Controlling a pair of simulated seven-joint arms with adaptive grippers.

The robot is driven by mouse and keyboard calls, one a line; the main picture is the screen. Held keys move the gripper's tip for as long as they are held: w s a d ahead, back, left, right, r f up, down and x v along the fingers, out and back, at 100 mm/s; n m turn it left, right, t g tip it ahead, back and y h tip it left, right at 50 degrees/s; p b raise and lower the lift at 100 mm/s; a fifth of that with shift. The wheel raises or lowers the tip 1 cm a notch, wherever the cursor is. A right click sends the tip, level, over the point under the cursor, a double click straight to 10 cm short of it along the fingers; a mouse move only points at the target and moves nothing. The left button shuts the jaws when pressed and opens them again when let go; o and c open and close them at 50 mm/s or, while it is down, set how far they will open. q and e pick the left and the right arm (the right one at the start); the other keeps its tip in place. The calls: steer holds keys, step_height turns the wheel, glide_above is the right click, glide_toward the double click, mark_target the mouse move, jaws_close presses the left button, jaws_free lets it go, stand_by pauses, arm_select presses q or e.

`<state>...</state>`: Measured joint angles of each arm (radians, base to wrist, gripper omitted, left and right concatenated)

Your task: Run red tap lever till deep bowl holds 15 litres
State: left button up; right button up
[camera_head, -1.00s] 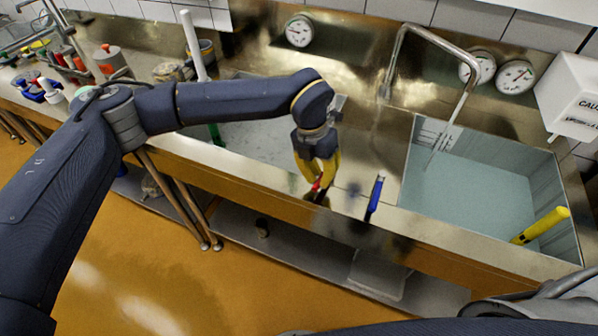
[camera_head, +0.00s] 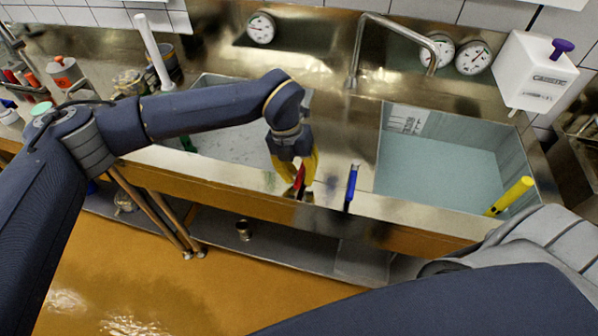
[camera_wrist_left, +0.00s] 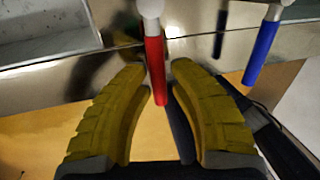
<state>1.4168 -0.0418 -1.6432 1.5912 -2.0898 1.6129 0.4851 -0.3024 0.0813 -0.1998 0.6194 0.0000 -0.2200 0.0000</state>
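The red tap lever (camera_head: 299,180) stands on the front rim of the sink counter; in the wrist view the red lever (camera_wrist_left: 155,70) points towards me. My left gripper (camera_head: 303,192) has its yellow fingers on either side of it. In the wrist view the left gripper (camera_wrist_left: 159,64) is apart, with narrow gaps beside the lever. A blue lever (camera_head: 351,187) is to its right. The right basin (camera_head: 528,158), likely the deep bowl, holds pale blue-green water and has a white scale (camera_head: 407,118) on its back wall. I cannot make out the litre reading. My right gripper is not in view.
A metal spout (camera_head: 357,60) arches towards the right basin; I cannot make out a stream. A shallower-looking basin (camera_head: 215,82) lies behind my left arm. A yellow bar (camera_head: 511,196) leans at the right basin's edge. A white box (camera_head: 535,75) with a purple knob hangs right of the dials.

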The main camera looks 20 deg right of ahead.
arm_select(q)
steer(key=o, duration=0.3)
steer(key=shift+w+r, duration=0.1)
steer(key=shift+r, duration=0.05)
steer(key=shift+o, duration=0.2)
step_height(320, 180, up, 12)
steer(key=w+a, duration=0.1)
steer(key=shift+w+a, duration=0.25)
steer(key=shift+a, duration=0.15)
stand_by(1.0)
